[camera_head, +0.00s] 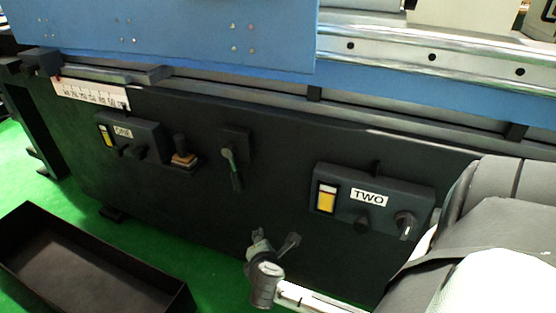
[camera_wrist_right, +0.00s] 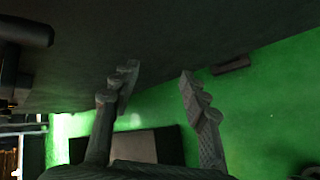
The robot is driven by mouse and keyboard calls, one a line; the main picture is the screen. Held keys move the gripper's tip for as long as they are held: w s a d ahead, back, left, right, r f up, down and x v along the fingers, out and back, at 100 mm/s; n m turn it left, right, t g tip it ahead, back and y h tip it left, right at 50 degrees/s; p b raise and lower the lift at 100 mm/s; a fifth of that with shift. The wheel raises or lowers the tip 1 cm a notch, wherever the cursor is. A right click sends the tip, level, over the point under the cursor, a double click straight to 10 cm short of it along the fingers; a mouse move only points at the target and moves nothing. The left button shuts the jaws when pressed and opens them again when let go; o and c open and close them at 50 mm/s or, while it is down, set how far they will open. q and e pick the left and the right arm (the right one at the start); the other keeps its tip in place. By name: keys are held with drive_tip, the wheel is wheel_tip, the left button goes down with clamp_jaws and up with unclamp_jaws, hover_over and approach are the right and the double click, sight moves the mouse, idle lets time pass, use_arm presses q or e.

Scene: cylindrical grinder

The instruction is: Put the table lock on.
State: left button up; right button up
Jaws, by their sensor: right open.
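No part is labelled as the table lock. My left gripper is not in view.
A control box marked ONE (camera_head: 135,138) and a stubby knob (camera_head: 182,153) are left of the lever. A box marked TWO (camera_head: 372,199) is to the right. The blue table (camera_head: 180,35) overhangs above. A black tray (camera_head: 95,265) lies on the green floor.

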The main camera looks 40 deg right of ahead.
drive_tip(key=s+a+f+m+g+y+p, duration=0.2)
drive_tip(key=s+a+f+m+g+y, duration=0.2)
drive_tip(key=s+m, duration=0.5)
drive_tip(key=shift+s+a+f+m, duration=0.4)
drive_tip(key=shift+a+f+m, duration=0.2)
drive_tip(key=shift+f+m, duration=0.25)
